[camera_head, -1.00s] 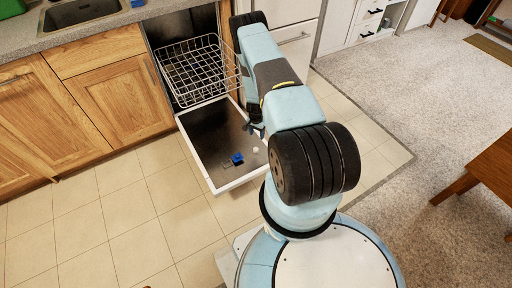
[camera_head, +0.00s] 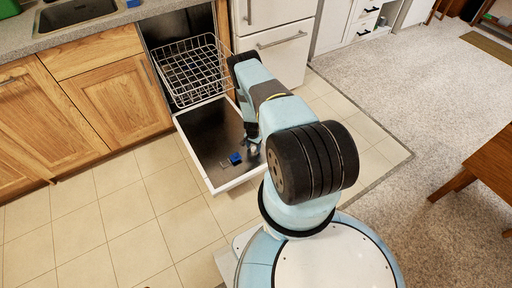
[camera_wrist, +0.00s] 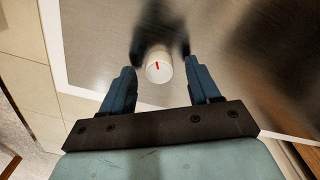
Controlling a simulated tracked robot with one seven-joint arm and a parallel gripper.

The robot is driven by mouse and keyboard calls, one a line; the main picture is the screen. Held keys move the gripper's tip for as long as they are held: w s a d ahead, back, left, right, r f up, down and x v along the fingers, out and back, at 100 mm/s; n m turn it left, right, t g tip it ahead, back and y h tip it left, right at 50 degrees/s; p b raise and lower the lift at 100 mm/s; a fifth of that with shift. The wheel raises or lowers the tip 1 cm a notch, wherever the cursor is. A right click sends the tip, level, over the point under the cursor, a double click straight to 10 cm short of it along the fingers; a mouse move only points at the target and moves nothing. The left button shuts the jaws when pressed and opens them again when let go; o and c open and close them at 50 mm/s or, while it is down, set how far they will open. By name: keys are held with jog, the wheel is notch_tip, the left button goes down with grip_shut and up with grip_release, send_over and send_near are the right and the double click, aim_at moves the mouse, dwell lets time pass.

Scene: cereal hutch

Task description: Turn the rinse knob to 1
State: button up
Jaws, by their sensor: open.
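The rinse knob (camera_wrist: 159,67) is a small white round knob with a red mark on its face, on the inner side of the opened dishwasher door (camera_head: 205,152). In the wrist view it sits between the fingertips of my gripper (camera_wrist: 160,72), with visible gaps on both sides. My gripper is open, its two blue fingers pointing toward the metal door surface. In the head view my gripper (camera_head: 251,147) is low over the right part of the door and hides the knob. No number markings around the knob can be made out.
Wooden cabinets (camera_head: 115,95) are to the left, and a white appliance (camera_head: 285,45) stands to the right.

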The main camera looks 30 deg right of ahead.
jog(key=shift+f, duration=0.45)
jog(key=shift+c, duration=0.2)
